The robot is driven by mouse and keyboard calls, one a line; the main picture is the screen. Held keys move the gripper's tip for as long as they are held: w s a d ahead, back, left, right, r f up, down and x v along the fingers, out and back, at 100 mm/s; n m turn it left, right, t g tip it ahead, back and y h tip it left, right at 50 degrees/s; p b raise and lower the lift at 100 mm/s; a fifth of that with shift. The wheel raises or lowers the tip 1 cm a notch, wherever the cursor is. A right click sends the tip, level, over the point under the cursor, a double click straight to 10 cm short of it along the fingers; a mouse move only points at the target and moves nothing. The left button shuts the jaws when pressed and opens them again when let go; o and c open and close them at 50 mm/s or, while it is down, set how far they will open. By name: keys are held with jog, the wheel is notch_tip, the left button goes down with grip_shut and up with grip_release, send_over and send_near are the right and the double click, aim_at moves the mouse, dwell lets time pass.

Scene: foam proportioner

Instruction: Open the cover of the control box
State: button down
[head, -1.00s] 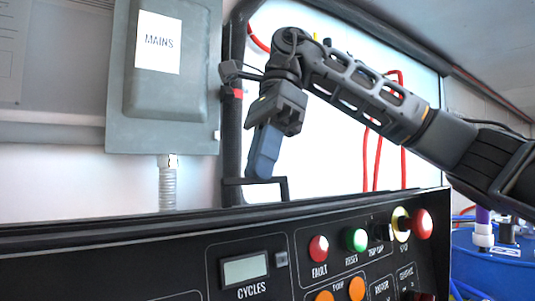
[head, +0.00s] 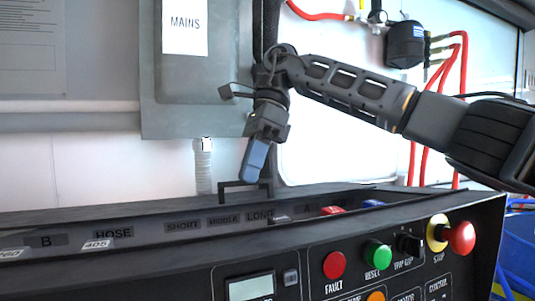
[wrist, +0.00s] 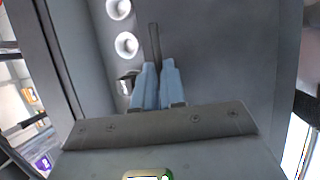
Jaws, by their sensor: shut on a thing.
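The black control box (head: 310,255) fills the lower part of the head view, with buttons on its front. A thin black bracket-shaped handle (head: 232,184) stands up at its rear edge. My gripper (head: 255,160) points down at this handle, its blue fingers at the handle's right end. In the wrist view my gripper (wrist: 153,85) has its two blue fingers close together around a thin dark bar (wrist: 154,42), seemingly the handle. The fingers hide part of the bar. I cannot tell from these frames how far the cover is raised.
A grey MAINS box (head: 185,85) hangs on the wall behind my gripper, with a conduit (head: 202,165) below it. A labelled strip (head: 185,226) runs along the control box top. Red hoses (head: 463,100) hang at the right.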

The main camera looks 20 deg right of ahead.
jog(key=shift+w+p, duration=0.5)
jog(key=shift+w, duration=0.4)
jog(key=c, duration=1.2)
grip_release()
jog(key=shift+f, duration=0.1)
jog(key=v, duration=0.7)
jog(key=shift+r+b, duration=0.4)
jog(key=shift+d, duration=0.15)
